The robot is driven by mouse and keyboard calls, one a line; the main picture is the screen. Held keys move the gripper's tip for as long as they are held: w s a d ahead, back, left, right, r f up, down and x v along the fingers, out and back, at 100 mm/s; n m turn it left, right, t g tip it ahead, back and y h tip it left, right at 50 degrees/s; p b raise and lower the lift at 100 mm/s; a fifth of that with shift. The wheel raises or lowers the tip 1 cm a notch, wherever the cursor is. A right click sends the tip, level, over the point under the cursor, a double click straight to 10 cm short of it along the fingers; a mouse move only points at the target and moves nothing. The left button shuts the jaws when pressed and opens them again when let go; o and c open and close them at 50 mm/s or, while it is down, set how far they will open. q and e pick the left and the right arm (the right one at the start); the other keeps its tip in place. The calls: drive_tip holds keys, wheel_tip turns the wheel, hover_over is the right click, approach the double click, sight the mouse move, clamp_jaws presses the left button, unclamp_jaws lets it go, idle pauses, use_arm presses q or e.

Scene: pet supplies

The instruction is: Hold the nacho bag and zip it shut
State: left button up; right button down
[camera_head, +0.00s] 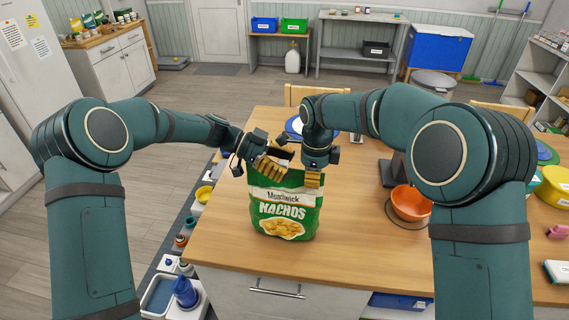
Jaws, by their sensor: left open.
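The green nacho bag (285,212) stands upright near the front edge of the wooden table, with its printed front facing me. My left gripper (269,168) is open at the bag's top left, its tan fingers tilted across the upper edge. My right gripper (313,180) points straight down at the bag's top right corner. Its fingers overlap the bag there, and I cannot tell whether they are shut on it. The grippers hide much of the bag's top edge, and the zip cannot be made out.
An orange bowl (409,203) stands on the table (345,245) to the right of the bag, beside a dark upright device (392,171). A blue-and-white plate (294,127) lies behind the grippers. The tabletop between bag and bowl is clear.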

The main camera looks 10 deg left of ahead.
drive_tip(key=shift+f, duration=0.2)
use_arm(q)
clamp_jaws()
drive_tip(key=a, duration=0.8)
drive_tip(key=shift+w+a+f, duration=0.1)
drive_tip(key=shift+w+a, duration=0.05)
drive_tip(key=shift+a, duration=0.05)
use_arm(e)
drive_tip(key=shift+d, duration=0.1)
use_arm(q)
unclamp_jaws()
drive_tip(key=v, duration=1.2)
